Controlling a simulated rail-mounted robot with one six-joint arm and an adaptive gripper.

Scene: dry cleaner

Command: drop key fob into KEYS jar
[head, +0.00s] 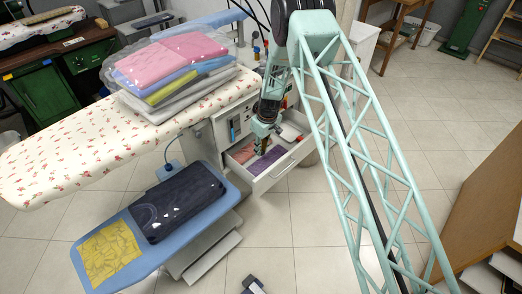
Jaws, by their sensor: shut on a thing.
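My gripper (262,150) points down at or just above the open white drawer (290,168), near its middle. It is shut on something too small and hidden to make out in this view. I cannot pick out a key fob or a jar marked KEYS. The drawer holds a reddish folded piece (243,153) and a purple folded piece (267,160), close under my gripper.
The flowered ironing board (60,141) with bagged folded clothes (172,60) is left of my arm. A blue board (131,245) with dark folded jeans (177,200) and a yellow cloth (110,255) stands in front. A brown counter (480,205) is at right. Tiled floor lies between.

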